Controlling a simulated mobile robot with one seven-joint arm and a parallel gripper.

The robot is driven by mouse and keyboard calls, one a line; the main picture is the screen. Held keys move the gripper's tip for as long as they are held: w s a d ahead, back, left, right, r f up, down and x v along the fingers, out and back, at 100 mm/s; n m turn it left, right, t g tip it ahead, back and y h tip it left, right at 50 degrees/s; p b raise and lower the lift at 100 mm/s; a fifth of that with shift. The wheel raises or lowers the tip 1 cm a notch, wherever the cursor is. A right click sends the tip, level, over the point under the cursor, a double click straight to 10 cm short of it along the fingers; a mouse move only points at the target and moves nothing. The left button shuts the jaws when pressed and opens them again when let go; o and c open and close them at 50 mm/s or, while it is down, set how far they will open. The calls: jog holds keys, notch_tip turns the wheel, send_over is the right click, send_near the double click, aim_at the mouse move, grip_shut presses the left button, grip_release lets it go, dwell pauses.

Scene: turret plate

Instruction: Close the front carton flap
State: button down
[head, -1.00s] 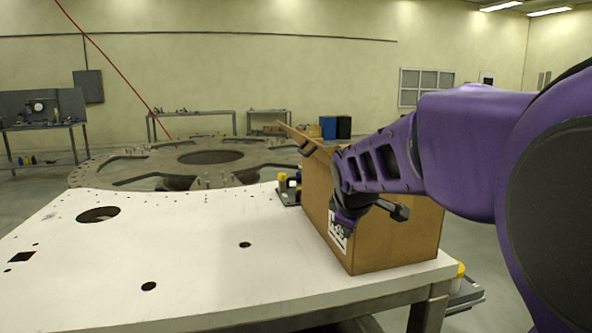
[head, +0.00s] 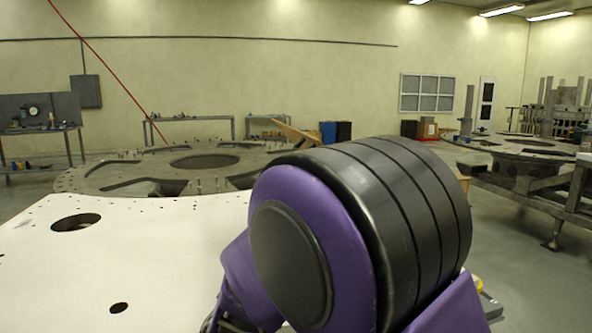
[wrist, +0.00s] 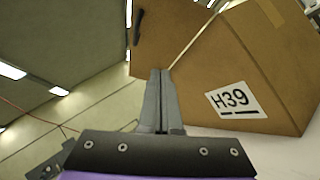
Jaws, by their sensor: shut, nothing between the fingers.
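The brown carton is mostly hidden behind my arm in the head view; a raised, slanting flap (head: 296,131) shows above the arm, and a sliver of carton wall (head: 463,178) shows at its right. In the wrist view the carton (wrist: 195,80) fills the upper right, with a white "H39" label (wrist: 234,99) on one face and a dark slot at the upper left. My gripper (wrist: 161,72) is shut and empty, its tips in front of the carton's lower left part in the picture. I cannot tell whether they touch it. The front flap cannot be told apart clearly.
The white tabletop (head: 150,235) is clear at left, apart from its holes. The large turret plate (head: 110,175) lies behind it. Another plate on a stand (head: 535,165) is at the right. The red line at upper left is well away.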

jog(key=w+r+n+t+y+p, duration=0.1)
jog(key=w+r+t+y, duration=0.1)
jog(key=w+r, duration=0.6)
jog(key=shift+d+r+n+y, duration=0.35)
jog(key=shift+r+y, duration=0.15)
jog(key=shift+y, duration=0.1)
jog(key=shift+r, duration=0.2)
